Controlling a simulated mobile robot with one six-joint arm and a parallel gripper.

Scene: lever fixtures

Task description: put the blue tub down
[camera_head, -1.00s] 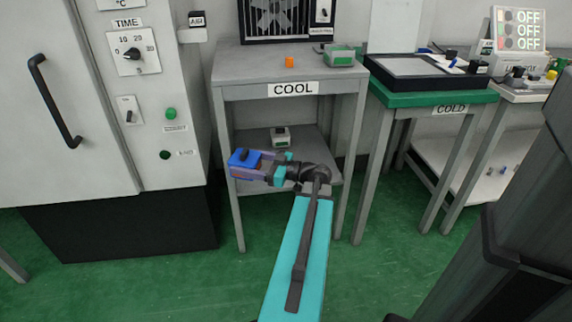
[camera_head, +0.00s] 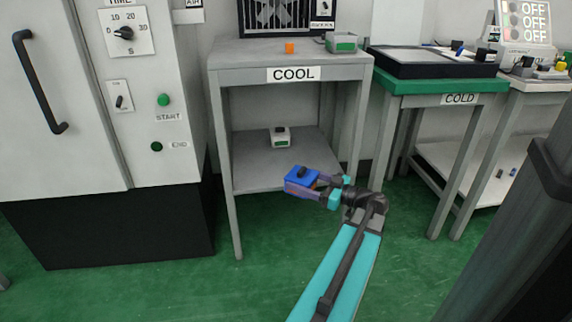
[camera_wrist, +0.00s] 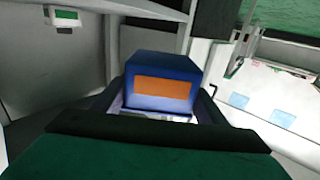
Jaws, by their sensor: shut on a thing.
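The blue tub (camera_head: 301,177) is held in my gripper (camera_head: 312,183), in front of the COOL table and at about the height of its lower shelf in the picture. A dark piece shows on the tub's top. In the wrist view the blue tub (camera_wrist: 162,82) sits between the two fingers, with an orange patch on the side facing the camera. My gripper (camera_wrist: 160,105) is shut on it. I cannot tell how far the tub is from the shelf's edge.
The COOL table (camera_head: 225,50) carries an orange block (camera_head: 290,47) and a green-and-grey box (camera_head: 341,42). Its lower shelf (camera_head: 250,172) holds a small white box (camera_head: 280,137) and is otherwise bare. The green-topped COLD table (camera_head: 400,86) stands right; a large cabinet (camera_head: 60,110) stands left.

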